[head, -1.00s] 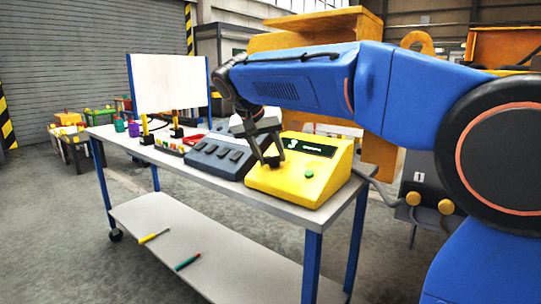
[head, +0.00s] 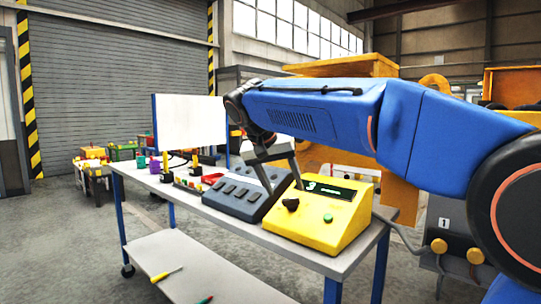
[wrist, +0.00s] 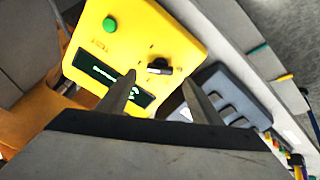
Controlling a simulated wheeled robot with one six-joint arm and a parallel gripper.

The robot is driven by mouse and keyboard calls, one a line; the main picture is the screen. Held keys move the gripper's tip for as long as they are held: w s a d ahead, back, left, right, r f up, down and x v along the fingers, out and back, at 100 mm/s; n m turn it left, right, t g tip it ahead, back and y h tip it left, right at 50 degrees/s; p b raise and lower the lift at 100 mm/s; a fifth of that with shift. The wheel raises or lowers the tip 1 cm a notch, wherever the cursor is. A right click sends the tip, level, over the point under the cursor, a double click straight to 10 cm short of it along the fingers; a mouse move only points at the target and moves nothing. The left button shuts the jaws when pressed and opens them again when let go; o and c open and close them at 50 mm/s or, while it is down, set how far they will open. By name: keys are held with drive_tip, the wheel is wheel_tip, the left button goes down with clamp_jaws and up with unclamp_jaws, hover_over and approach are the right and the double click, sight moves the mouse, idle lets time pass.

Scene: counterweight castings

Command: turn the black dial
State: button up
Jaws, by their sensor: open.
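The black dial (head: 291,204) sits on the sloped face of a yellow box (head: 345,222), left of a green button (head: 328,217) and below a dark display (head: 325,190). In the wrist view the dial (wrist: 159,66) shows beyond and between my two fingertips, with a pale mark on it. My gripper (head: 286,188) is open and empty. Its fingers point down at the box, above and behind the dial in the head view. In the wrist view the fingertips (wrist: 158,82) lie apart, and no contact with the dial shows.
A grey box with several dark keys (head: 238,195) stands left of the yellow box on the table. Small coloured parts and a white board (head: 190,122) are farther left. A screwdriver (head: 166,274) lies on the lower shelf. The table's front edge is clear.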

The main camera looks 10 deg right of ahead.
drive_tip(key=v, duration=1.2)
